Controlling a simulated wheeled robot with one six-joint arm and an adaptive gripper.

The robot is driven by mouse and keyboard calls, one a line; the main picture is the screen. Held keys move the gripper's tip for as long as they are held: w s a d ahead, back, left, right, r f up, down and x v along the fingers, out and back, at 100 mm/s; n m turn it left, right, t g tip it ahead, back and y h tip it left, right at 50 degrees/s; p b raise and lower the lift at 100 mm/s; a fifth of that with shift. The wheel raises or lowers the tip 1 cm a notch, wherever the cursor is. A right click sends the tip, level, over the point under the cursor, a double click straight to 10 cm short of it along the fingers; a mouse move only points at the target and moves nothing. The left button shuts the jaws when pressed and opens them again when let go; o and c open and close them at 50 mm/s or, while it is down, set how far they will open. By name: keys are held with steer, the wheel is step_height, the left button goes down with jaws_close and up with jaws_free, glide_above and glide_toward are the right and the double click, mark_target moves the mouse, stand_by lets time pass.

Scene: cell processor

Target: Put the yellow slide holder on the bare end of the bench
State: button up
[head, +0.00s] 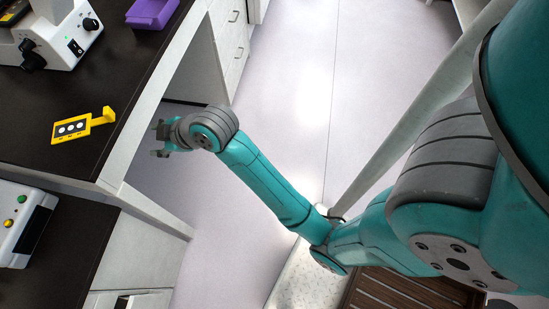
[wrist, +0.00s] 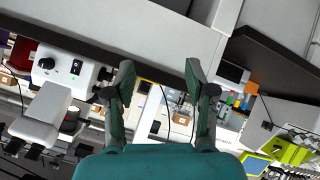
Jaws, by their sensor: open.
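The yellow slide holder (head: 72,130) lies on the dark bench top (head: 95,85), near the bench's front edge. It is a flat yellow plate with a dark panel, pale round spots and a handle tab to the right. My gripper (head: 158,139) is out over the floor, just past the bench edge, to the right of the holder and apart from it. In the wrist view my gripper (wrist: 160,78) has its two fingers spread with nothing between them. The holder is not clearly visible in the wrist view.
A white microscope (head: 58,38) stands at the bench's upper left; it also shows in the wrist view (wrist: 62,68). A purple tray (head: 152,12) sits near the top. A white device with coloured buttons (head: 20,222) stands on the lower dark counter (head: 75,240). Bare bench lies around the holder.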

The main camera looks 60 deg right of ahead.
steer(key=s+f+m+t+h, duration=0.1)
steer(key=s+f+m, duration=0.2)
steer(key=s+f, duration=0.5)
steer(key=s+m+t+h, duration=0.1)
steer(key=s+m+t, duration=0.1)
steer(key=s, duration=1.9)
steer(key=shift+s+a+f+m, duration=0.2)
steer(key=shift+a+f+m, duration=0.1)
steer(key=shift+m, duration=0.5)
steer(key=shift+m+t, duration=0.6)
steer(key=s+r, duration=0.2)
steer(key=s, duration=0.1)
steer(key=s+r, duration=0.2)
steer(key=s, duration=0.1)
steer(key=s+r, duration=0.1)
steer(key=s, duration=0.3)
steer(key=shift+a+r, duration=0.2)
steer(key=shift+r, duration=0.2)
steer(key=shift+c, duration=0.9)
